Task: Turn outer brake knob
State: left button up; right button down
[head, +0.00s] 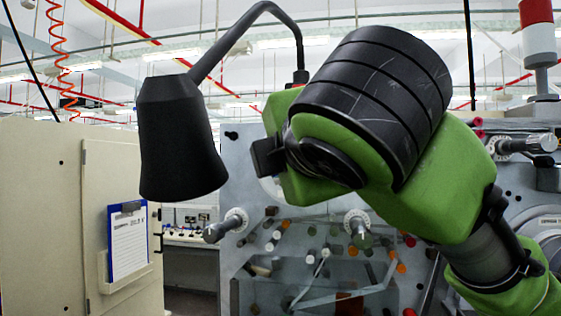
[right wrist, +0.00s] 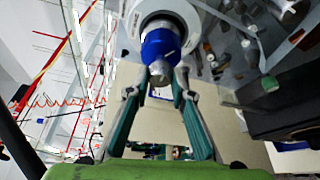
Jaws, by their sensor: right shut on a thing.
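A knob with a blue collar (right wrist: 160,45) and a grey metal end (right wrist: 161,71) sticks out of a round white flange in the right wrist view. I take it for the outer brake knob. My right gripper (right wrist: 164,78) has its two teal fingers on either side of the knob's grey end and is shut on it. In the head view my green and black right arm covers the middle and right, and neither this gripper nor the blue knob shows. My left gripper is in no view.
The grey machine panel (head: 240,180) carries a left spindle (head: 224,226), a middle spindle (head: 359,229) and several coloured pegs. A black lamp (head: 178,140) hangs in front at the left. A beige cabinet (head: 50,220) with a blue clipboard (head: 128,238) stands far left.

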jog(key=shift+d+r, duration=0.15)
jog(key=shift+r, duration=0.05)
jog(key=c, duration=1.8)
grip_release()
jog(key=shift+w+f, duration=0.15)
jog(key=shift+w, duration=0.05)
jog(key=v, duration=0.7)
jog(key=shift+s+d, duration=0.15)
jog(key=shift+s, duration=0.05)
jog(key=shift+w, duration=0.1)
